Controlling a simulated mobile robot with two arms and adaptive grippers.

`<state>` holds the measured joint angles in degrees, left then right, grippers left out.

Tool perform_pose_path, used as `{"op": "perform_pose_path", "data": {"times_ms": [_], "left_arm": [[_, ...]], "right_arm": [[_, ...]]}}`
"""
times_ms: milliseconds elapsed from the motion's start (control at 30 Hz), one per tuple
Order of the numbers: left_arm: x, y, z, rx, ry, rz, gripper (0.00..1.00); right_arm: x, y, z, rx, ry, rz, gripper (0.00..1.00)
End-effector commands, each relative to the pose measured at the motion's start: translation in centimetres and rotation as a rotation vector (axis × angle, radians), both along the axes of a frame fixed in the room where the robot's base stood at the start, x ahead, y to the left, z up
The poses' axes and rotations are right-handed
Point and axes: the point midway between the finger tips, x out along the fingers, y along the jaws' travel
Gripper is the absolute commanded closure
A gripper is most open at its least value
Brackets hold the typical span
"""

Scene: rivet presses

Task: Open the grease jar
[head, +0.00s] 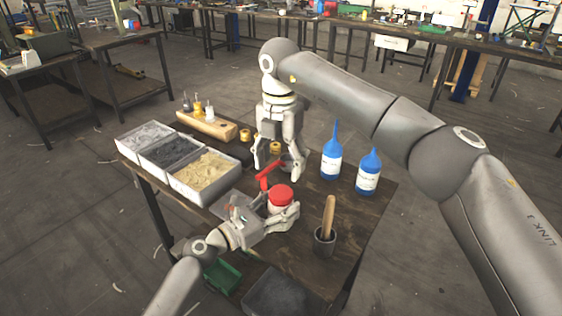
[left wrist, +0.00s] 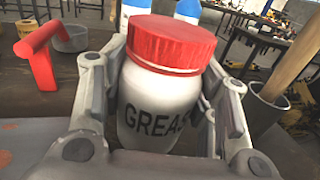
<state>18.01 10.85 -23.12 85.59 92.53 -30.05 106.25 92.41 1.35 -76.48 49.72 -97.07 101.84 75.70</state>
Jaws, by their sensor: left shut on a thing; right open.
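The grease jar (left wrist: 150,108) is white with the lettering "GREAS" in view, and its red lid (left wrist: 172,42) sits on top. In the head view the red lid (head: 281,195) shows at the front middle of the table. My left gripper (head: 284,215) is shut on the jar's body, one finger on each side below the lid. The jar looks upright. My right gripper (head: 279,172) is open and points down behind the jar, apart from the lid, near a small grey round dish (head: 294,163). I see nothing between its fingers.
A red handle (head: 267,177) stands close behind the jar. Two blue-capped bottles (head: 331,165) are at the back right. A cup (head: 325,240) with a wooden handle is at the right. Three filled bins (head: 206,178) line the left, near a wooden block (head: 207,125).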

Motion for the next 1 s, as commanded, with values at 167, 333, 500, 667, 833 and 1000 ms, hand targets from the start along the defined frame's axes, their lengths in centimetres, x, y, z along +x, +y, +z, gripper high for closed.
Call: {"op": "perform_pose_path", "data": {"times_ms": [167,333,500,667,833,1000], "left_arm": [[-0.07,-0.04,-0.13,0.001,0.002,-0.002,1.0],[-0.07,-0.04,-0.15,0.001,0.002,-0.002,1.0],[-0.08,-0.05,-0.16,0.002,0.003,-0.002,1.0],[-0.08,-0.05,-0.16,0.002,0.003,-0.002,1.0],[-0.08,-0.05,-0.17,0.002,0.003,-0.002,1.0],[-0.08,-0.05,-0.19,0.002,0.003,-0.002,1.0]], "right_arm": [[-0.05,-0.04,-0.01,0.002,0.0,-0.323,0.32],[-0.09,-0.09,-0.03,0.002,0.0,-0.634,0.32],[-0.12,-0.15,-0.04,0.002,0.0,-0.934,0.32],[-0.15,-0.18,-0.03,0.002,0.0,-1.155,0.32],[-0.18,-0.19,-0.03,0.002,0.0,-1.287,0.32],[-0.19,-0.18,-0.94,0.002,0.002,-1.324,0.32]]}}
